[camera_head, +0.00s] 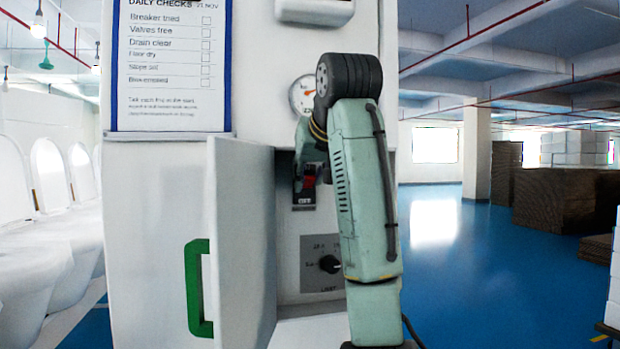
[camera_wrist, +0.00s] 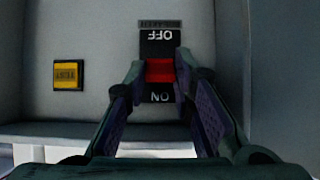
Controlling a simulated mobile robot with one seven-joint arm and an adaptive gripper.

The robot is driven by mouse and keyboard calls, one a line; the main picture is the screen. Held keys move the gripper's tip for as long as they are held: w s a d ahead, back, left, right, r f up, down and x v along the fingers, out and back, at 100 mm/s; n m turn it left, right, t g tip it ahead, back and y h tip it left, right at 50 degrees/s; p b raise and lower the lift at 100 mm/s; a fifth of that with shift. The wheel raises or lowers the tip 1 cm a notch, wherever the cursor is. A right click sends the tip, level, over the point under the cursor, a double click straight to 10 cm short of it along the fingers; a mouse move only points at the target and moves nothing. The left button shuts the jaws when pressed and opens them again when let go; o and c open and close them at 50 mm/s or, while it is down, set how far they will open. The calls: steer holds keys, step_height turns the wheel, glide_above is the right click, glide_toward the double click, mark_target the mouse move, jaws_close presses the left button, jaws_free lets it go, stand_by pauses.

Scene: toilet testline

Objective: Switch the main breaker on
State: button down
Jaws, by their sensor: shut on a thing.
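The main breaker's red lever (camera_wrist: 160,71) sits on a black plate, between the OFF label (camera_wrist: 158,37) and the ON label (camera_wrist: 161,97). The lettering is upside down in the wrist view, with OFF at the top of the picture. My gripper (camera_wrist: 160,78) is shut on the red lever, one finger on each side. In the head view the red lever (camera_head: 309,178) shows inside the open cabinet, with my gripper (camera_head: 308,166) at it. The arm hides part of the breaker there.
The cabinet door (camera_head: 240,245) with a green handle (camera_head: 196,288) stands open at the left. A rotary knob (camera_head: 329,264) sits below the breaker, close to my arm. A yellow button (camera_wrist: 68,75) is left of the breaker in the wrist view. A gauge (camera_head: 302,95) is above.

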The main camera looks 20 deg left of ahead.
stand_by(0.4)
steer(key=c, duration=1.4)
jaws_free()
steer(key=shift+o, duration=0.2)
steer(key=v, duration=1.2)
